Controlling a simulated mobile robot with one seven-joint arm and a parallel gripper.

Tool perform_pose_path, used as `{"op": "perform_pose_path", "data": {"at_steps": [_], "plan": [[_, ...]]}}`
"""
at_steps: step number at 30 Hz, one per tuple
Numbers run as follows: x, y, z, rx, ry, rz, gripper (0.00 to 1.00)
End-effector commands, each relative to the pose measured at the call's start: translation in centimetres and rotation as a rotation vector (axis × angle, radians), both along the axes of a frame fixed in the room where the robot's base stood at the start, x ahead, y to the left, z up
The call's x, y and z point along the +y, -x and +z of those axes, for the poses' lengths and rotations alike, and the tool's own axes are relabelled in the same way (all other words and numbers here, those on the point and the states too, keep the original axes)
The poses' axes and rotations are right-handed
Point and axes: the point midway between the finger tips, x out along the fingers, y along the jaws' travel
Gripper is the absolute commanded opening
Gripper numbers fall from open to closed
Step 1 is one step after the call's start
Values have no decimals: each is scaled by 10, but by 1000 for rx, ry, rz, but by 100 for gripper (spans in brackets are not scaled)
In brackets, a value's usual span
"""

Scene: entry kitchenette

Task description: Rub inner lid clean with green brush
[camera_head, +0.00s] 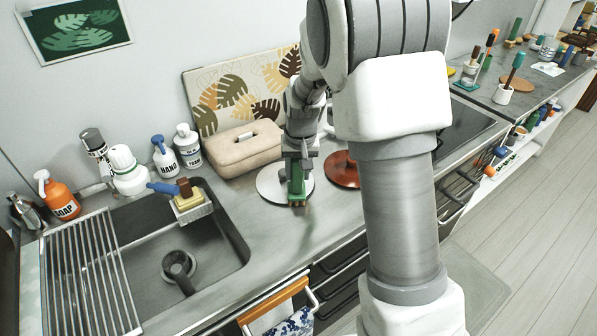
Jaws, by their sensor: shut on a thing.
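A round, pale grey lid (268,186) lies flat on the counter to the right of the sink. My gripper (297,158) points down over the lid and is shut on the green brush (297,188). The brush is over the lid's right half and hides part of it. I cannot tell whether its bristles touch the surface. No marks on the lid can be made out at this size.
A red-brown disc (342,170) lies just right of the lid, partly behind my arm. A beige box (236,150) and a leaf-patterned board (213,98) stand behind. The sink (222,238) is left, with several bottles along its back. Bare counter (270,235) lies in front.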

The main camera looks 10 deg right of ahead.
Motion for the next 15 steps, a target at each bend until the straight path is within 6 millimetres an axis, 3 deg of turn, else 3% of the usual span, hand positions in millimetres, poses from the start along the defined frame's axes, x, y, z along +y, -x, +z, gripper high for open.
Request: {"op": "perform_pose_path", "data": {"at_steps": [7,15], "plan": [[-1,2,0,0,0,-1,0],[-10,26,-2,0,0,-1,0]]}}
